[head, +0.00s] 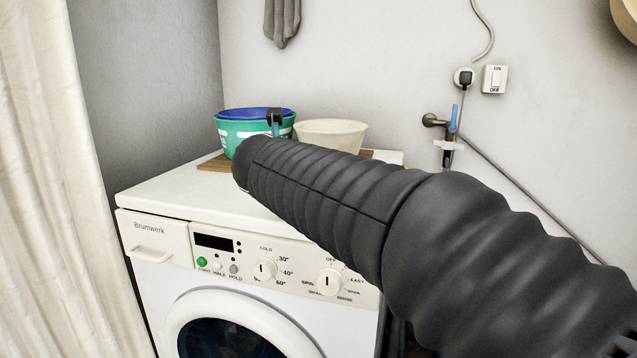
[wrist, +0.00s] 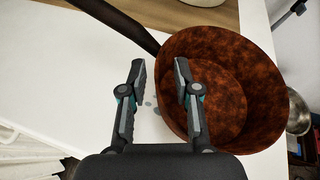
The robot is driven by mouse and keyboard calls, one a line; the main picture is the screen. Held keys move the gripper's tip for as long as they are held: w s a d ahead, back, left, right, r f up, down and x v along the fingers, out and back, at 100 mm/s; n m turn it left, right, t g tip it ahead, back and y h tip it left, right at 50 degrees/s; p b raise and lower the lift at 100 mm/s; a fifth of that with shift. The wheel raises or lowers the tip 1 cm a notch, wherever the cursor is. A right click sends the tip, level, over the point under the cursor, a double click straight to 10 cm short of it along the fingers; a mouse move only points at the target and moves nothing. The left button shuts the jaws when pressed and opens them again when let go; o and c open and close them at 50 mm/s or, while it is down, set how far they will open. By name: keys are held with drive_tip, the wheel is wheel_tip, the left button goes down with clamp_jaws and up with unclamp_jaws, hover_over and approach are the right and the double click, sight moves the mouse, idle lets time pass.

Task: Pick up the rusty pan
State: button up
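The rusty pan (wrist: 235,85) shows in the wrist view, right of centre, reddish brown with a dark handle (wrist: 120,18) running to the upper left. My gripper (wrist: 160,70) is open and empty in the wrist view. Its right finger overlaps the pan's left inside, and its left finger is over the white surface outside the pan. The pan's left rim shows between the fingers; I cannot tell the height gap or whether they touch. In the head view my arm covers the place where the pan would be, and only a bit of my gripper (head: 274,118) shows.
A washing machine (head: 150,195) has a wooden board (head: 215,163) on top. A green and blue bowl (head: 232,128) and a cream bowl (head: 330,135) stand at its back. A tap (head: 435,121) and pipe are on the wall. A curtain (head: 50,180) hangs left.

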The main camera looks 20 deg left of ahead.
clamp_jaws()
drive_tip(key=shift+r, duration=0.1)
